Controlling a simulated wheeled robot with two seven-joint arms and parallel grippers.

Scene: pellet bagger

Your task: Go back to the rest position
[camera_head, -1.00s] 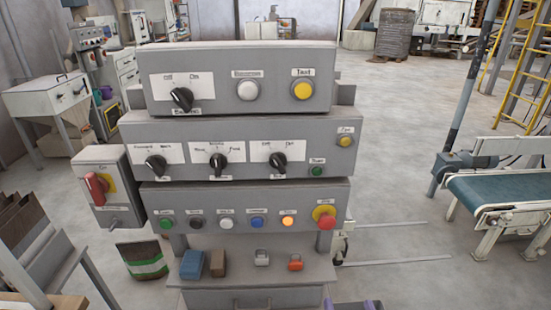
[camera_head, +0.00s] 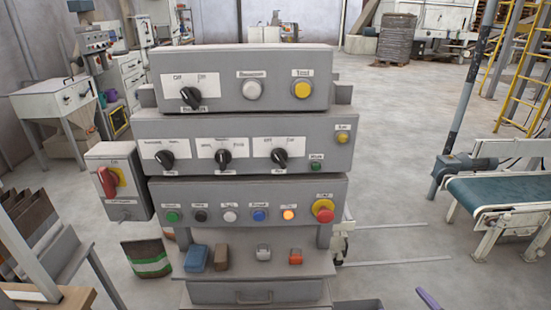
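A narrow purple part (camera_head: 429,299), which looks like a fingertip of my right gripper, shows at the bottom edge, right of the control console. Only this tip is in the picture, apart from the console and with nothing visible at it; whether the gripper is open or shut is hidden. My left gripper is not in view. The grey control console (camera_head: 250,205) stands straight ahead, with three stepped panels of knobs and buttons above a small shelf.
A red-handled switch box (camera_head: 121,181) is at the console's left. Blue (camera_head: 196,258) and brown (camera_head: 221,257) blocks lie on its shelf. A blue-green conveyor (camera_head: 505,192) stands at the right. A wooden-topped stand (camera_head: 48,298) is at lower left. Open floor lies between console and conveyor.

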